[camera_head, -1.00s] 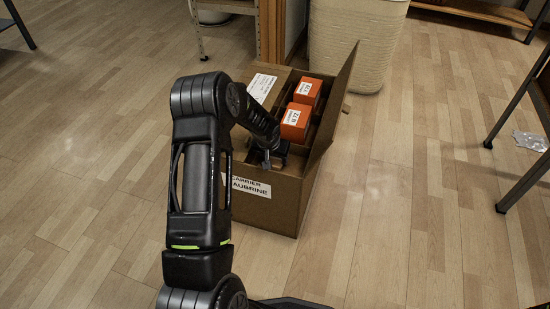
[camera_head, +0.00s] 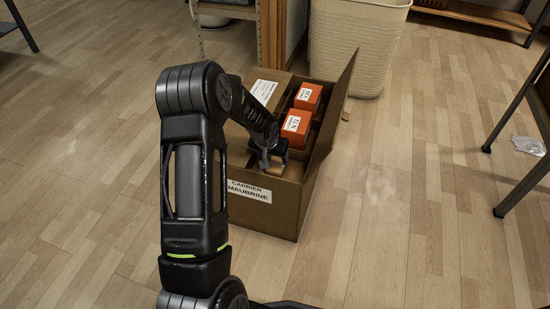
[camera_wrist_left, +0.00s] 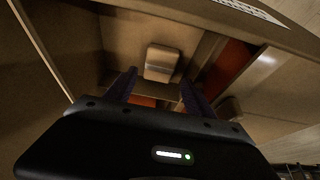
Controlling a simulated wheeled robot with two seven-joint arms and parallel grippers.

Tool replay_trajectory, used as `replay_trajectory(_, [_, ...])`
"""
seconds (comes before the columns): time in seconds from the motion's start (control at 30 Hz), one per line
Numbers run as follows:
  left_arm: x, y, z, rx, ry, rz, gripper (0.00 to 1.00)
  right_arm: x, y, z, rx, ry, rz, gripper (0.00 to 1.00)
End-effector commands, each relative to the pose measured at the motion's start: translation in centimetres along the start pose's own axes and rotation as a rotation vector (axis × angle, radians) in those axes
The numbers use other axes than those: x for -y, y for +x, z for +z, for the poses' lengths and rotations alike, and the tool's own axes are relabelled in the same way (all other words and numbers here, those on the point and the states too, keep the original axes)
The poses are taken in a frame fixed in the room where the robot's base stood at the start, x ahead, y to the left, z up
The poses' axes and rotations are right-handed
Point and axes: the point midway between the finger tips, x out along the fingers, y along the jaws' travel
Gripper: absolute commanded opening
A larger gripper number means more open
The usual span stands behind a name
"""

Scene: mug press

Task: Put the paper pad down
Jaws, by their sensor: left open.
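The cardboard box (camera_head: 275,212) stands open on the floor with a printed label on its front. My left gripper (camera_head: 271,160) is over the near end of the box, pointing down into it. Its two fingers also show apart in the left wrist view (camera_wrist_left: 158,82). A small pale tan block (camera_wrist_left: 162,62), which looks like the paper pad, lies inside the box just beyond the fingertips, with no grip on it visible. In the head view I cannot make the pad out clearly. My right gripper is not in view.
Two orange boxes (camera_head: 296,125) (camera_head: 308,96) sit in the carton's right side. The raised right flap (camera_head: 331,115) stands beside them. A cream bin (camera_head: 355,45) and a shelf unit (camera_head: 243,12) are behind. The floor to the left is clear.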

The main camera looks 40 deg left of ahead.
Motion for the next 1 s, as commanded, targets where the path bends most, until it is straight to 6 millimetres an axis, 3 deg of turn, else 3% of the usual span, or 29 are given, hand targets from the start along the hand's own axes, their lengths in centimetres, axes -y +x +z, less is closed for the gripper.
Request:
replay_trajectory(0.03, [0.0,-1.6,-0.3,-0.002,0.000,0.000,0.62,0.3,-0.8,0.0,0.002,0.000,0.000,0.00])
replay_trajectory(0.1, [0.0,-3.0,-0.2,-0.002,-0.001,0.000,0.62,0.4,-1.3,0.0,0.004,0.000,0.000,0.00])
replay_trajectory(0.3, [0.0,-5.3,-0.1,-0.001,-0.001,0.000,0.62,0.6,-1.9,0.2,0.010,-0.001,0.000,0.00])
replay_trajectory(1.0, [0.0,-5.6,0.0,0.000,0.000,0.000,0.62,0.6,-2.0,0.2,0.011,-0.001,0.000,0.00])
